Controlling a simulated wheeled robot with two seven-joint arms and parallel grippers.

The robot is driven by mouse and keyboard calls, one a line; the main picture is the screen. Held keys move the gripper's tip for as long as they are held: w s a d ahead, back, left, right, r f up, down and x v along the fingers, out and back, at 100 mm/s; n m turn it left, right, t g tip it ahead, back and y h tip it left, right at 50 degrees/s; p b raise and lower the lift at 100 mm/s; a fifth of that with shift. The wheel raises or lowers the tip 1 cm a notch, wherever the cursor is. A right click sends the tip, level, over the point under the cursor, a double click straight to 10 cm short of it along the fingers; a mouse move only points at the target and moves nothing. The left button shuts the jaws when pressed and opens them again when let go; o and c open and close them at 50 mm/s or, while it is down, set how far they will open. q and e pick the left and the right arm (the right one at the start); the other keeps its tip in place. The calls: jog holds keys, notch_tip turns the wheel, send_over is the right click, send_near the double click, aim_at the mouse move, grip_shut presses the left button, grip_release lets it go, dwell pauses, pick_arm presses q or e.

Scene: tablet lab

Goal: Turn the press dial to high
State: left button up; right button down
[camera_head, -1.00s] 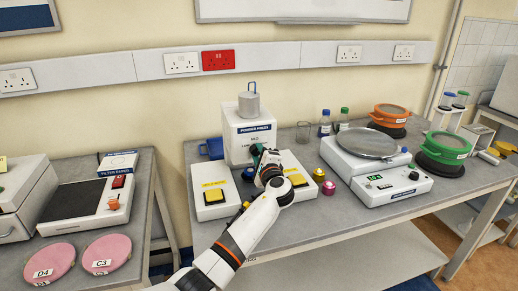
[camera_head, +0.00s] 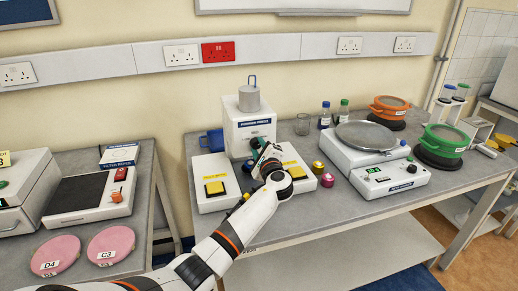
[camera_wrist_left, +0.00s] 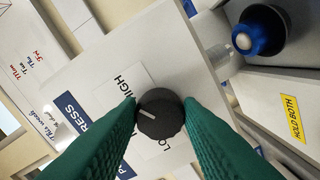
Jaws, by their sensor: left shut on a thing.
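The white powder press (camera_head: 236,133) stands at the back of the middle bench, with a metal cylinder (camera_head: 249,97) on top. My left gripper (camera_head: 258,158) is at its front. In the left wrist view the green fingers are shut on the dark round dial (camera_wrist_left: 161,116), one on each side. The dial's white pointer line points left in that view, between the "HIGH" lettering and the partly hidden "LOW" lettering. The dial is hidden in the head view. My right gripper is not in view.
A blue knob (camera_wrist_left: 258,30) shows close by in the wrist view.

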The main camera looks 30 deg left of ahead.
pick_arm(q)
jog(key=o, duration=0.9)
jog(key=shift+o, duration=0.2)
jog(key=b+v, duration=0.3)
jog(key=v, duration=0.9)
